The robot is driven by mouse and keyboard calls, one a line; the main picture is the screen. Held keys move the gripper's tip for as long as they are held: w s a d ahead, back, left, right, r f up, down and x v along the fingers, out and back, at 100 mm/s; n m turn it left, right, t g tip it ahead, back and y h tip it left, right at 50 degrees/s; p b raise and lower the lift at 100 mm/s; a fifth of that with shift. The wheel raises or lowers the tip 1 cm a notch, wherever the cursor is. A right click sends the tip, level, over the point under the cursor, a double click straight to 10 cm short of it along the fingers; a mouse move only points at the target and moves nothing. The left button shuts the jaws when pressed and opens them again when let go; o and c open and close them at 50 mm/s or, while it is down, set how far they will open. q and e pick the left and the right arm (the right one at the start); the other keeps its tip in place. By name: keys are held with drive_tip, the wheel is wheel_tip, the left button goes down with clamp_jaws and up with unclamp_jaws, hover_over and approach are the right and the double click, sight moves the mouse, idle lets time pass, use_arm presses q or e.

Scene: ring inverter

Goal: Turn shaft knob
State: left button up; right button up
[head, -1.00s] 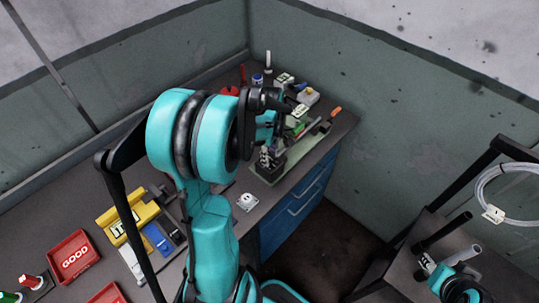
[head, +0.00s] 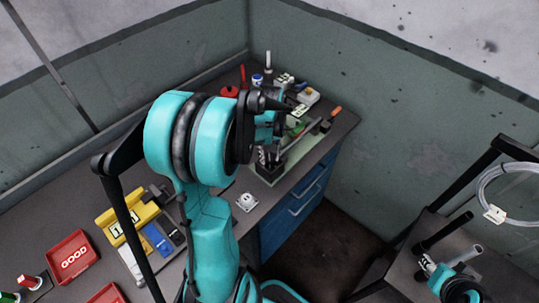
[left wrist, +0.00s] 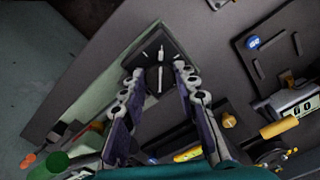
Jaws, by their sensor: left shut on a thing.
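My left gripper (head: 268,158) points down at the near end of a pale green base plate (head: 290,166) on the bench. In the left wrist view its two fingers (left wrist: 162,78) stand on either side of a dark block with a pale metal pin (left wrist: 160,72). The gripper is shut on a part there, which I take to be the shaft knob; its outline is mostly hidden. My right gripper (head: 425,263) is partly in view at the lower right, and its jaws are too small to read.
An orange-handled tool (head: 335,112) lies beyond the plate. A white round part (head: 247,202) sits near the bench's front edge. A cart (head: 405,268) stands at right.

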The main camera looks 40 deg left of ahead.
sight(270, 158)
idle(0.3)
use_arm(q)
drive_tip(key=o, duration=1.2)
drive_tip(key=shift+c, duration=0.2)
drive_tip(key=shift+r, duration=0.1)
wheel_tip(270, 158, up, 12)
drive_tip(key=shift+m, duration=0.3)
drive_tip(key=s+d+f+m+t+b, duration=0.1)
drive_tip(key=s+d+f+m+t, duration=0.1)
drive_tip(key=d, duration=0.4)
drive_tip(key=s+d+f+m+t+b, duration=0.1)
drive_tip(key=s+d+m+t+b, duration=0.1)
drive_tip(key=d+m, duration=0.3)
drive_tip(key=s+d+f+m+t+b, duration=0.1)
drive_tip(key=s+d+f+m+t, duration=0.1)
drive_tip(key=d, duration=0.5)
drive_tip(key=shift+s+d+f+m+t, duration=0.35)
drive_tip(key=shift+s+m+t, duration=0.25)
drive_tip(key=shift+s+m, duration=0.45)
